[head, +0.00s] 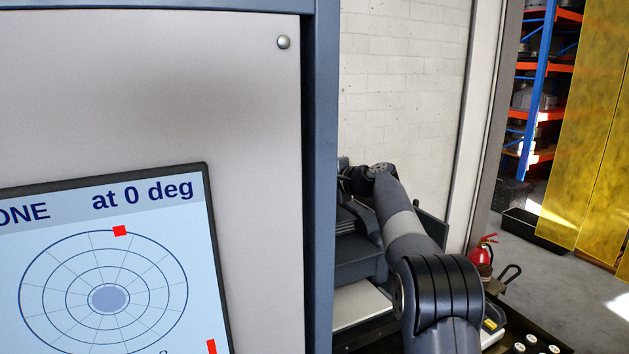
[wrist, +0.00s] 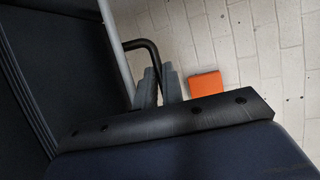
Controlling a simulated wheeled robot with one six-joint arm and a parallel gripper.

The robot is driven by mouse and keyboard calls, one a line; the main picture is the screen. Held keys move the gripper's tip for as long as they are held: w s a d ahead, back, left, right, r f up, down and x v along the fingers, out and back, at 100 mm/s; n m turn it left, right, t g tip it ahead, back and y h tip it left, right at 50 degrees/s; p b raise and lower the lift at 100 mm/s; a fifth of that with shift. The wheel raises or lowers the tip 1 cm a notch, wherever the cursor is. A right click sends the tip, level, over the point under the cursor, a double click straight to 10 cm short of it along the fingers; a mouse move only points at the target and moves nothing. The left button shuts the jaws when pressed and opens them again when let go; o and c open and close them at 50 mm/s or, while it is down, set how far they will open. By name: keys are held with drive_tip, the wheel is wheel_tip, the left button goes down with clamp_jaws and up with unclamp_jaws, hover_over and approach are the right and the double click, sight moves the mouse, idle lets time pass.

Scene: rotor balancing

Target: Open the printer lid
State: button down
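The printer (head: 360,262) is a dark grey machine partly hidden behind the large cabinet and my arm in the head view. My arm reaches over to its upper part, and its dark end is at the cabinet's edge, so the fingers are not clear there. In the wrist view a dark panel with a silver edge, seemingly the printer lid (wrist: 65,60), fills the left. A bent black handle (wrist: 146,44) comes off that edge. The two grey fingers of my gripper (wrist: 159,88) stand close on either side of the handle and look shut on it.
A light cabinet (head: 245,120) with a blue frame and a screen (head: 105,260) fills the left of the head view. A white brick wall (head: 405,80) stands behind the printer. A fire extinguisher (head: 483,250) is at the right. An orange box (wrist: 206,84) shows against the wall.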

drive_tip(key=c, duration=1.9)
unclamp_jaws()
wheel_tip(320, 180, up, 2)
drive_tip(key=shift+a+r, duration=0.1)
drive_tip(key=shift+r, duration=0.15)
drive_tip(key=shift+o, duration=0.5)
drive_tip(key=shift+s+r, duration=0.1)
drive_tip(key=shift+s, duration=0.1)
drive_tip(key=shift+f, duration=0.35)
drive_tip(key=shift+s+d+r, duration=0.4)
drive_tip(key=shift+d+r, duration=0.15)
drive_tip(key=shift+d, duration=0.15)
drive_tip(key=shift+s+d+r, duration=0.35)
drive_tip(key=shift+d+r, duration=0.2)
drive_tip(key=shift+d, duration=0.15)
drive_tip(key=s+d+r, duration=0.4)
drive_tip(key=d, duration=0.1)
drive_tip(key=shift+r, duration=0.35)
drive_tip(key=shift+s, duration=0.15)
drive_tip(key=f+b+v, duration=0.1)
drive_tip(key=b+v, duration=0.2)
drive_tip(key=v, duration=0.7)
drive_tip(key=shift+s+d, duration=0.15)
drive_tip(key=shift+d, duration=0.05)
